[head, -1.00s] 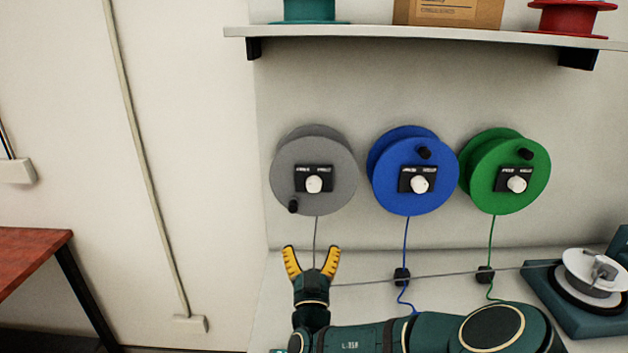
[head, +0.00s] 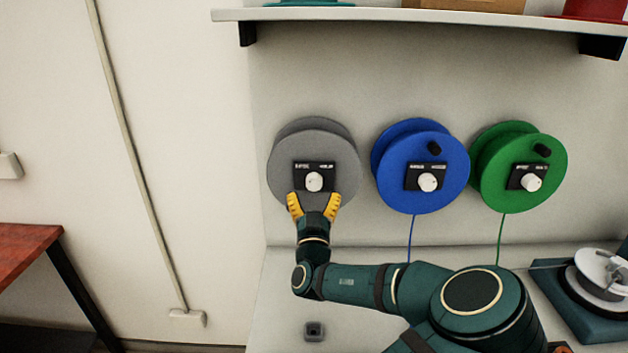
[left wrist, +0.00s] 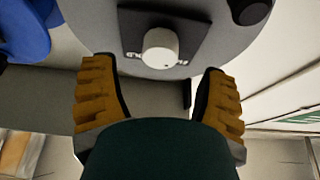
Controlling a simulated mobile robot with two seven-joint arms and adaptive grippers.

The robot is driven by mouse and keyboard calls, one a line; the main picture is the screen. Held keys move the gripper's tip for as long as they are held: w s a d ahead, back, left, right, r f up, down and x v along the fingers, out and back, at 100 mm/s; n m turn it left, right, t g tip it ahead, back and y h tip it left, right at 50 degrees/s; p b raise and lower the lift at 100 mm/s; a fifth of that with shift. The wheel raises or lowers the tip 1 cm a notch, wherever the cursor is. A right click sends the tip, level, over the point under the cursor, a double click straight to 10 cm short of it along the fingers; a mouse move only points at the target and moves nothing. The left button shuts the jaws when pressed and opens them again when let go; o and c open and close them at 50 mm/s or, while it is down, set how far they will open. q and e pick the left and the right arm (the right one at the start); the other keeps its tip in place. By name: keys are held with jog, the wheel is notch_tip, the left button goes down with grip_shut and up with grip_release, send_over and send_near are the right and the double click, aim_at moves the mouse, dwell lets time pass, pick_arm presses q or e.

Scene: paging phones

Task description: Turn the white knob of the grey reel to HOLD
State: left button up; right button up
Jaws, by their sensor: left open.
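The grey reel (head: 282,166) hangs on the wall at the left of three reels. Its white knob (head: 314,182) sits on a black plate (head: 327,170) with small white lettering too blurred to read. My left gripper (head: 315,199) is open just below the knob, its yellow fingers spread to either side. In the left wrist view, the white knob (left wrist: 160,47) lies beyond and between the open fingertips (left wrist: 158,75), with the grey reel (left wrist: 220,35) behind it. The fingers appear apart from the knob. My right gripper is not in view.
A blue reel (head: 393,188) and a green reel (head: 502,188) with similar knobs hang to the right. A shelf (head: 400,16) runs above. A dark green device with a white spool (head: 598,275) stands at the right.

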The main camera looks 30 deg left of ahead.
aim_at(314, 185)
pick_arm(q)
jog(key=shift+x, duration=2.55)
jog(key=c, duration=1.2)
